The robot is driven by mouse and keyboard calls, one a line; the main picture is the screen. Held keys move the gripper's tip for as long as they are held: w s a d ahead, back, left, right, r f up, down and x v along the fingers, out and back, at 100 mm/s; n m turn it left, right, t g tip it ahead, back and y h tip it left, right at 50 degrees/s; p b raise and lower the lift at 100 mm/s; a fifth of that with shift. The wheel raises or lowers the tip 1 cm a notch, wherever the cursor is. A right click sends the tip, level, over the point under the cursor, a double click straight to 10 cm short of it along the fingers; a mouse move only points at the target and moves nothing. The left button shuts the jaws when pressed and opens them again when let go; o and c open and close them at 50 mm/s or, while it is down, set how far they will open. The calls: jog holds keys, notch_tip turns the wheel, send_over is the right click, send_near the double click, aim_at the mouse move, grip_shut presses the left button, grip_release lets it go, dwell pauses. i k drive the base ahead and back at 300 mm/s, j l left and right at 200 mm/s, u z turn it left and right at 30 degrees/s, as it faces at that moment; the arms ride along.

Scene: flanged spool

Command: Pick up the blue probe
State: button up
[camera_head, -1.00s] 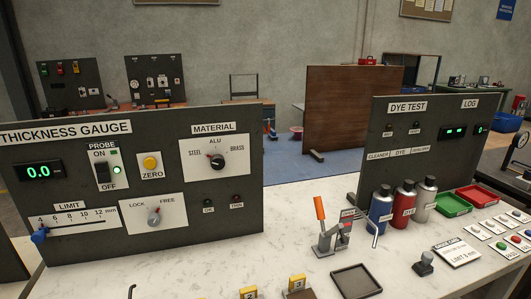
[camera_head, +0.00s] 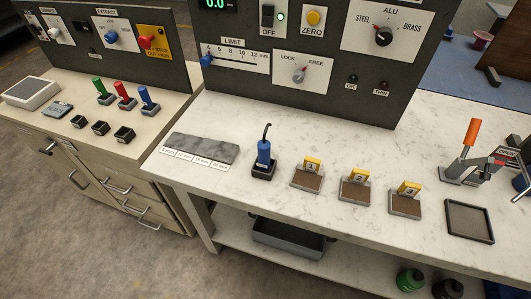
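The blue probe (camera_head: 264,154) stands upright in a small dark square holder (camera_head: 264,171) on the white marbled bench. A black cable rises from its top and curves over. It stands between a grey stepped block with a white label strip (camera_head: 203,149) on its left and a numbered brown plate (camera_head: 307,175) on its right. The thickness gauge panel (camera_head: 310,50) stands behind it. My gripper is not in view.
Two more numbered plates (camera_head: 355,185), an empty dark tray (camera_head: 469,221) and an orange-handled clamp (camera_head: 472,145) stand to the right. A second bench at left holds green, red and blue handled tools (camera_head: 124,98). The bench front edge is clear before the probe.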

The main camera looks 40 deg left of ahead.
aim_at(264, 145)
jog(key=j+u, duration=0.1)
jog(key=u, duration=0.25)
jog(key=j+u, duration=0.1)
jog(key=u, duration=0.3)
jog(key=i+u, duration=0.1)
jog(key=u, duration=0.25)
